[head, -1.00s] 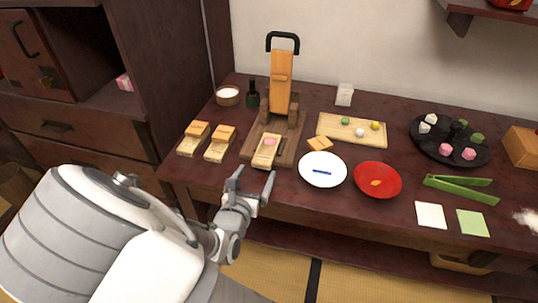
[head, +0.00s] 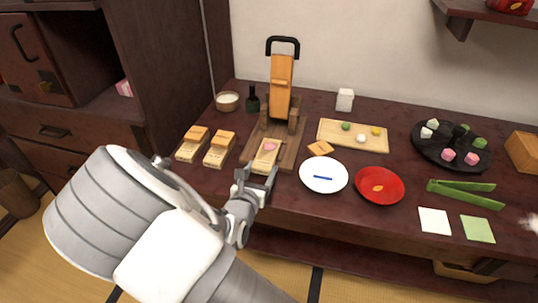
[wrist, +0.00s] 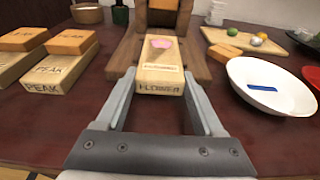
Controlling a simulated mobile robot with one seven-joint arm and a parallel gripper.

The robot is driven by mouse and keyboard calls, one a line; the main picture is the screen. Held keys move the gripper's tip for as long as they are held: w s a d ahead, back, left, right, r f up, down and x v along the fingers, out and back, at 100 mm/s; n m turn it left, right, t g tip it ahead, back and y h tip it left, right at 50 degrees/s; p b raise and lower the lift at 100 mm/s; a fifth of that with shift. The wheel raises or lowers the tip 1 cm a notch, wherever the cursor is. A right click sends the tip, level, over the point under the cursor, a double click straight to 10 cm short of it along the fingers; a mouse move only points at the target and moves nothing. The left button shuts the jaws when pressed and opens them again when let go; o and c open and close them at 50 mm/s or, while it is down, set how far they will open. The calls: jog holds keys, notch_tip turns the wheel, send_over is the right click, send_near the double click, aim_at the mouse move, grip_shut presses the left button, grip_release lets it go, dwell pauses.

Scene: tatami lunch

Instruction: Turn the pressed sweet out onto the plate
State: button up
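A pale wooden mould (head: 262,163) with a pink sweet (head: 269,147) in its top lies at the front of the wooden press (head: 283,130). In the wrist view the mould (wrist: 160,86) reads FLOWER on its front end. My gripper (head: 256,176) is open at the table's front edge. Its two fingers reach toward either side of the mould's front end; I cannot tell whether they touch it. The white plate (head: 309,184) with a blue mark stands just right of the mould, and it also shows in the wrist view (wrist: 288,102).
A small orange-brown block (head: 320,148) lies behind the plate. A red dish (head: 366,193), green tongs (head: 465,193) and a sweets board (head: 330,127) are to the right.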

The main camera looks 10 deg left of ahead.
jog(key=c, duration=0.5)
jog(key=shift+r+p, duration=1.9)
jog(key=shift+r, duration=0.2)
jog(key=shift+c, duration=0.2)
jog(key=shift+d, duration=0.1)
